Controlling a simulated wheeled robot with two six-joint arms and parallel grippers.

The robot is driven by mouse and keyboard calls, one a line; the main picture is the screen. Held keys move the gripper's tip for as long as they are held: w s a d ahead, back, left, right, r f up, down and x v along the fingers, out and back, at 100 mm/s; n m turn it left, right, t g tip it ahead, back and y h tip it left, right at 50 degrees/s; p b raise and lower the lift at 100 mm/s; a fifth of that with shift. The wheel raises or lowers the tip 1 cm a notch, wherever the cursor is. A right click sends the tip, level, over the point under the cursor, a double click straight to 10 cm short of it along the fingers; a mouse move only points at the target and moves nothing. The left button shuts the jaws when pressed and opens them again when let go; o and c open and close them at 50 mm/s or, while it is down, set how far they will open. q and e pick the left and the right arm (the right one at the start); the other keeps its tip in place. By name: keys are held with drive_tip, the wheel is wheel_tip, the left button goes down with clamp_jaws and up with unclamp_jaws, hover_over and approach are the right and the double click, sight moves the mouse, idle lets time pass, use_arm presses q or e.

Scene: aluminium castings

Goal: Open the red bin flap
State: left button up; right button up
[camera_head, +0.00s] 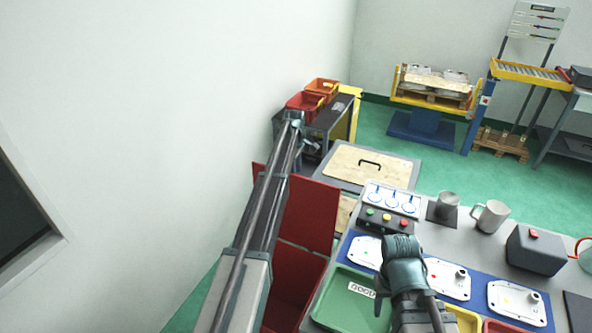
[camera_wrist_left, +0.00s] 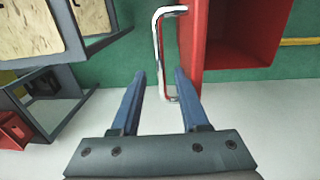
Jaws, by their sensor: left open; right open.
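The red bin (camera_head: 290,285) stands left of the workbench in the head view, partly behind my left arm, with an upright red panel (camera_head: 312,213). In the left wrist view, a narrow red face, likely the flap (camera_wrist_left: 191,45), stands beside a dark red cavity (camera_wrist_left: 242,28). A chrome bar handle (camera_wrist_left: 157,45) lies along its left side. My left gripper (camera_wrist_left: 159,72) is open, its blue fingers on either side of the handle's lower end; contact cannot be told. It also shows in the head view (camera_head: 297,125). My right gripper (camera_head: 401,248) is above the workbench; its fingers are hard to make out.
The workbench holds a green tray (camera_head: 345,302), a button box (camera_head: 387,219), a mug (camera_head: 491,216) and white castings (camera_head: 447,279). A wooden-topped stand (camera_head: 345,165) is behind it. Red bins (camera_head: 306,101) sit on a dark cart at the back. The white wall is close on the left.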

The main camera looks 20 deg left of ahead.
use_arm(q)
wheel_tip(320, 180, up, 11)
drive_tip(key=p, duration=1)
drive_tip(key=shift+s, duration=0.3)
drive_tip(key=shift+c, duration=1.2)
drive_tip(key=d+m, duration=0.2)
drive_tip(key=d+f+m+t+b, duration=0.1)
drive_tip(key=d+m, duration=0.1)
drive_tip(key=m, duration=0.1)
drive_tip(key=shift+d, duration=0.35)
clamp_jaws()
drive_tip(key=d+m+t+b, duration=0.3)
drive_tip(key=d+m+t, duration=0.1)
drive_tip(key=d+m, duration=0.6)
drive_tip(key=shift+w+d+m+h, duration=0.3)
drive_tip(key=shift+m, duration=1.3)
